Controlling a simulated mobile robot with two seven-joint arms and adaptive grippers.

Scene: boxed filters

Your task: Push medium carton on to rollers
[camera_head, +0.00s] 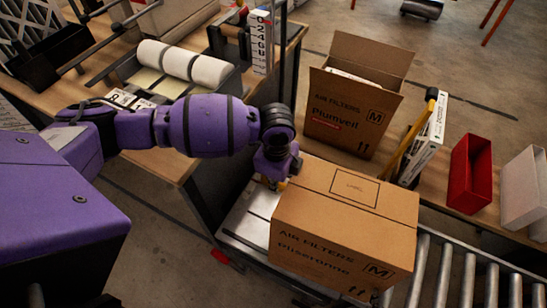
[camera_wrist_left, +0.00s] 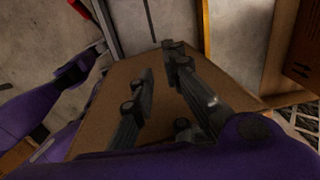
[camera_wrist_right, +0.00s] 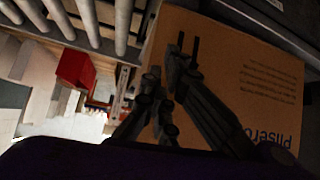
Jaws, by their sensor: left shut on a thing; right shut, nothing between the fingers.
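The closed medium carton (camera_head: 345,225), printed "pliseranne" and M, stands upright between a metal plate (camera_head: 247,222) at its left and the rollers (camera_head: 467,280) at its right. Its underside is hidden. My left gripper (camera_head: 272,183) is at the carton's left side. In the left wrist view its fingers (camera_wrist_left: 158,62) lie over the brown carton (camera_wrist_left: 155,115), closed on it, though the contact is unclear. My right gripper (camera_wrist_right: 178,65) is shut and empty before the printed carton face (camera_wrist_right: 235,80) in the right wrist view; the head view does not show it.
An open "plumveil" carton (camera_head: 350,100), also marked M, stands behind. A red bin (camera_head: 468,174) and white bin (camera_head: 524,187) stand beyond the rollers. A workbench with white rolls (camera_head: 185,64) is at the left. The visible rollers at the right are clear.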

